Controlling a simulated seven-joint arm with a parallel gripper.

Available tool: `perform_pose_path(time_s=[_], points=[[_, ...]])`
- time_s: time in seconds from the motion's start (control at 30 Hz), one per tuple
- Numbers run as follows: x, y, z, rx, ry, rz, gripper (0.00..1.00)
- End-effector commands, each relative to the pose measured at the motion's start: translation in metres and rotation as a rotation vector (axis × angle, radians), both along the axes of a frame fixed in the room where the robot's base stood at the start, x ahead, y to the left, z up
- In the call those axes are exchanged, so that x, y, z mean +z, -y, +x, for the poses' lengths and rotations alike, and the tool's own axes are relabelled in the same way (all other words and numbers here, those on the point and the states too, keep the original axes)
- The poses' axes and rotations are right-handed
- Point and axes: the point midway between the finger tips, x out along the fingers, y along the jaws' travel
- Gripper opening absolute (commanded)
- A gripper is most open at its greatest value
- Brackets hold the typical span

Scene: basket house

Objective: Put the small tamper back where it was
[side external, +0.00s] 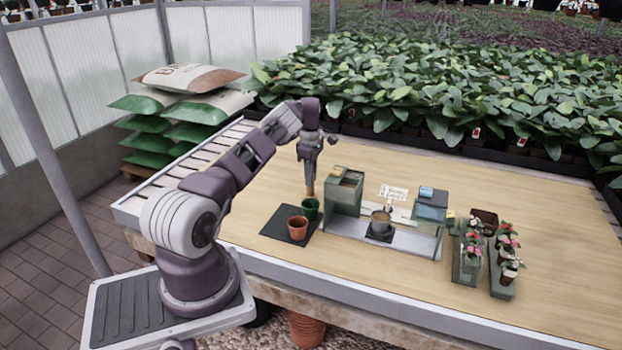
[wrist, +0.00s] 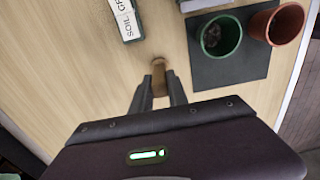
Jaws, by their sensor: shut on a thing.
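The small tamper is a short wooden piece (side external: 309,190) hanging below my gripper (side external: 310,179) in the side view. In the wrist view its brown end (wrist: 159,72) shows between the two fingertips (wrist: 160,84), which are shut on it. There it appears over bare bench, left of the black mat (wrist: 225,72). In the side view its lower end is just above and behind the rim of a green pot (side external: 311,210), which stands on the mat (side external: 272,223). I cannot tell whether the tamper touches the bench.
A terracotta pot (side external: 297,229) stands on the mat beside the green pot. A green-sided bin (side external: 343,192) and a tray with a small pot (side external: 381,221) are to the right. A white soil label (wrist: 127,18) lies near the tamper. Potted flowers (side external: 472,245) stand farther right.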

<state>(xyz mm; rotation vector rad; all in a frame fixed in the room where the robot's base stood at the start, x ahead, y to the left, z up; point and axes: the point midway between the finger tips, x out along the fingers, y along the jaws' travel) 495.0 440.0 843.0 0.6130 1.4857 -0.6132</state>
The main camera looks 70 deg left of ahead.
Motion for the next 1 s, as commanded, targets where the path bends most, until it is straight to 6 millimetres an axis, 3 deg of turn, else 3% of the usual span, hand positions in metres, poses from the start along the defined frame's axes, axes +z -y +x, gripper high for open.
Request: perform_pose_path(time_s=[0.33,0.37,0.47,0.8,1.0], points=[[-0.006,0.000,0.000,0.000,0.001,0.001,0.00],[-0.006,0.000,0.000,0.000,0.001,0.001,0.23],[-0.006,0.000,0.000,0.000,0.001,0.001,0.41],[-0.002,0.000,0.001,-0.001,0.002,0.002,0.41],[0.037,0.000,0.002,-0.001,0.005,0.004,0.41]])
